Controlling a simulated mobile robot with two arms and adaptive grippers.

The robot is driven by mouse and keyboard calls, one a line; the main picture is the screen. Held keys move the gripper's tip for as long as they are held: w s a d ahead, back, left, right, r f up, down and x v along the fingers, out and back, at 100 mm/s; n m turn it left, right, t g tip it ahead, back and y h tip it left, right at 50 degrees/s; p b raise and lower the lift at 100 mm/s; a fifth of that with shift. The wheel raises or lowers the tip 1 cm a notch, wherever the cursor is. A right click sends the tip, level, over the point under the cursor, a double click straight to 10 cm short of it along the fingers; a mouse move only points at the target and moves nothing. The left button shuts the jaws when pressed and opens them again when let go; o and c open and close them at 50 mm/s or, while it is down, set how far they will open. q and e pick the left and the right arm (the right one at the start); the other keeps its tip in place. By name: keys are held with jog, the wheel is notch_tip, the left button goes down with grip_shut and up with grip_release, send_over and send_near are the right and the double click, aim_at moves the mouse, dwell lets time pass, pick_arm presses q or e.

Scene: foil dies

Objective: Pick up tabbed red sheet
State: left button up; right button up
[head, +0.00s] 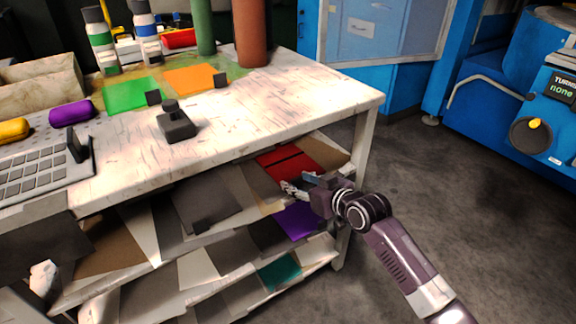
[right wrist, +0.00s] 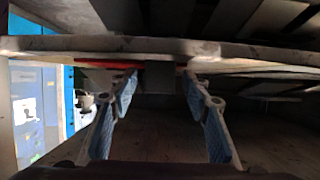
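The red sheet (head: 283,158) lies on the upper shelf under the worktable, near its right end, with a dark line across it. In the right wrist view its thin red edge (right wrist: 118,65) shows under a pale horizontal bar. A dark grey block, seemingly its tab (right wrist: 160,78), hangs at the middle of that edge. My right gripper (head: 298,186) is at the shelf's front, just in front of the red sheet. In the right wrist view its blue-padded fingers (right wrist: 158,88) are spread, with the tab seen between their tips; contact cannot be told.
The worktable (head: 300,105) holds a green sheet (head: 132,94), an orange sheet (head: 192,79), a black stamp-like tool (head: 176,124) and a keyboard (head: 45,175). A purple sheet (head: 297,220) and teal sheet (head: 280,271) lie on lower shelves. The floor (head: 440,170) at right is clear.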

grip_shut()
jog(key=shift+r, duration=0.1)
